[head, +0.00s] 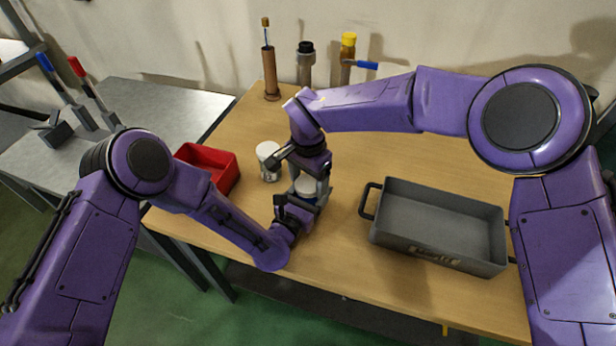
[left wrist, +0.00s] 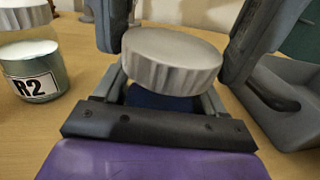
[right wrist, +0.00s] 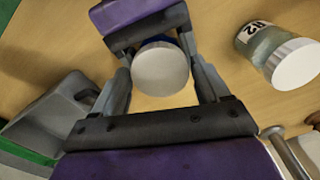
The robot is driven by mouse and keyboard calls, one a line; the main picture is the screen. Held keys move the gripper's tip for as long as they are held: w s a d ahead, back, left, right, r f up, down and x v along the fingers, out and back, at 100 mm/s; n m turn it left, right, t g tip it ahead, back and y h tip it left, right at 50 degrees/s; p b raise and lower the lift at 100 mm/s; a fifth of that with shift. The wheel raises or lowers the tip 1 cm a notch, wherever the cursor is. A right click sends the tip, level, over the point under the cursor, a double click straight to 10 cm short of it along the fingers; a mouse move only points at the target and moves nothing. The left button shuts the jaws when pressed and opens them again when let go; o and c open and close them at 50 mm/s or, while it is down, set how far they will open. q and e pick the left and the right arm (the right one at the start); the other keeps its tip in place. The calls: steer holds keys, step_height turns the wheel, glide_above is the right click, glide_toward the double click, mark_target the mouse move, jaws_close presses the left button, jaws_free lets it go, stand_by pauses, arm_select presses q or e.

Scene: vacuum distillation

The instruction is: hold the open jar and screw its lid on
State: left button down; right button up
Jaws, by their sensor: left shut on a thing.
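The jar is dark blue where it shows (left wrist: 158,98) under its silver lid (left wrist: 172,58). It is mostly hidden by my grippers. My left gripper (head: 296,208) is shut on the jar from the front, just above the table. The lid sits on top of the jar and looks slightly tilted in the left wrist view. Its pale round top (right wrist: 161,68) faces my right wrist camera. My right gripper (head: 312,180) comes from above, its fingers on both sides of the lid, apart with small gaps. Thread contact is hidden.
A second jar labelled R2 (left wrist: 34,86) with a pale lid stands close by, left of the grippers in the head view (head: 268,165). A red bin (head: 222,160) is farther left, a grey tray (head: 440,222) right. Tall tools (head: 270,75) stand at the back.

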steer(key=c, duration=0.7)
steer(key=m, duration=0.2)
steer(key=shift+m, duration=0.3)
steer(key=shift+c, duration=0.2)
steer(key=m, duration=3.4)
steer(key=shift+m, duration=0.4)
steer(key=o, duration=1.2)
steer(key=shift+f, duration=0.1)
